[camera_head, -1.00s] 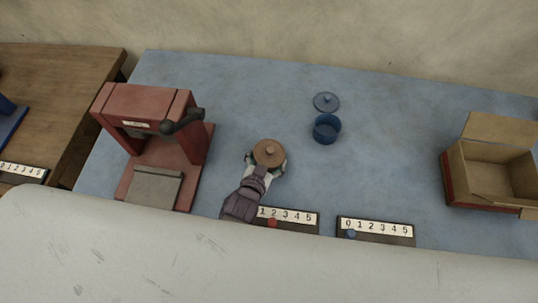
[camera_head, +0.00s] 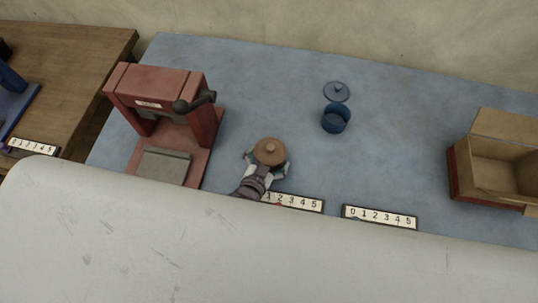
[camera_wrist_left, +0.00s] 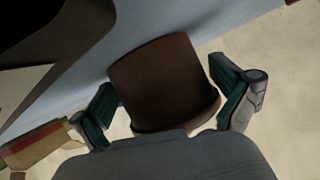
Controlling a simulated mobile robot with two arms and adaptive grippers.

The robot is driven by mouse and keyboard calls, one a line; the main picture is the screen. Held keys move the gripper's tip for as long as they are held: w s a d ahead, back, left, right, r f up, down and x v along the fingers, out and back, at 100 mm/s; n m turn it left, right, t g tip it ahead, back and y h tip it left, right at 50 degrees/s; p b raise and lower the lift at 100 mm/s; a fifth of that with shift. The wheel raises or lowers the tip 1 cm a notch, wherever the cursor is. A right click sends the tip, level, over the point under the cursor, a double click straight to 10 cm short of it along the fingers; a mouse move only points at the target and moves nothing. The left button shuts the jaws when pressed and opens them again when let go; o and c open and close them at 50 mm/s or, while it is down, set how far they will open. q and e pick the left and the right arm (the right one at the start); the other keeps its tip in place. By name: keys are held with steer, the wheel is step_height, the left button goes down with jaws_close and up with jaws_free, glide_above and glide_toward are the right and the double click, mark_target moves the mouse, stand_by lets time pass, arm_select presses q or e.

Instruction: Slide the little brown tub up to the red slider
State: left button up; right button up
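The little brown tub with its brown knobbed lid (camera_head: 270,151) stands on the blue tabletop, behind the left numbered scale (camera_head: 297,202). My left gripper (camera_head: 267,164) has its fingers on either side of the tub. In the left wrist view the dark brown tub wall (camera_wrist_left: 165,80) sits between the two green-padded fingers, which appear to touch it. The red slider (camera_head: 279,205) on the left scale shows only as a sliver at the lower edge, mostly hidden. The tub is still a little apart from it. My right gripper is not seen.
A red press (camera_head: 155,84) with a black handle stands to the left. A blue open tub (camera_head: 335,119) and its lid (camera_head: 337,91) lie behind right. A second scale (camera_head: 380,217) and an open cardboard box (camera_head: 483,163) are at the right.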

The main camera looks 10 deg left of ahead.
mark_target(289, 173)
arm_select(q)
steer(key=d, duration=0.2)
steer(key=s+d+n, duration=0.1)
steer(key=d, duration=0.2)
steer(key=s+d+n, duration=0.1)
steer(key=d, duration=0.1)
steer(key=shift+d, duration=0.15)
steer(key=shift+s+a, duration=0.25)
steer(key=shift+a, duration=0.25)
steer(key=shift+m, duration=0.8)
steer(key=s+a+r, duration=0.1)
steer(key=a, duration=0.1)
steer(key=s+a, duration=0.2)
steer(key=s+a+r, duration=0.1)
steer(key=a, duration=0.1)
steer(key=shift+s+r, duration=0.3)
steer(key=shift+r, duration=0.05)
steer(key=shift+s+a+r, duration=0.15)
steer(key=shift+a+r, duration=0.1)
steer(key=shift+a, duration=0.5)
